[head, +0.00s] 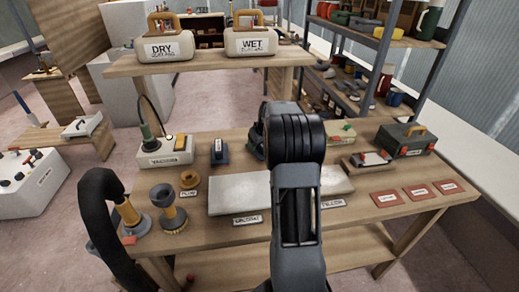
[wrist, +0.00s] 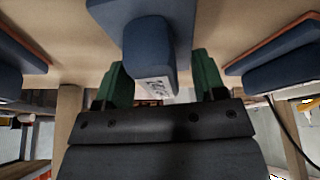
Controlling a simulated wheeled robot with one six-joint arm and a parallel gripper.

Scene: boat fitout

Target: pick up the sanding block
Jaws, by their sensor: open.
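In the wrist view, a dark blue sanding block (wrist: 150,45) with a narrower raised grip and a small printed label lies between the two green fingers of my gripper (wrist: 162,82). The gripper is open, one finger on each side of the grip. I cannot tell whether either finger touches it. Another blue block (wrist: 22,58) with an orange-brown edge is at the left, and a similar block (wrist: 275,72) at the right. In the head view, a blue block (head: 219,151) stands on the workbench left of my arm; my arm hides the gripper's fingertips.
DRY (head: 164,46) and WET (head: 250,42) containers stand on a shelf behind.

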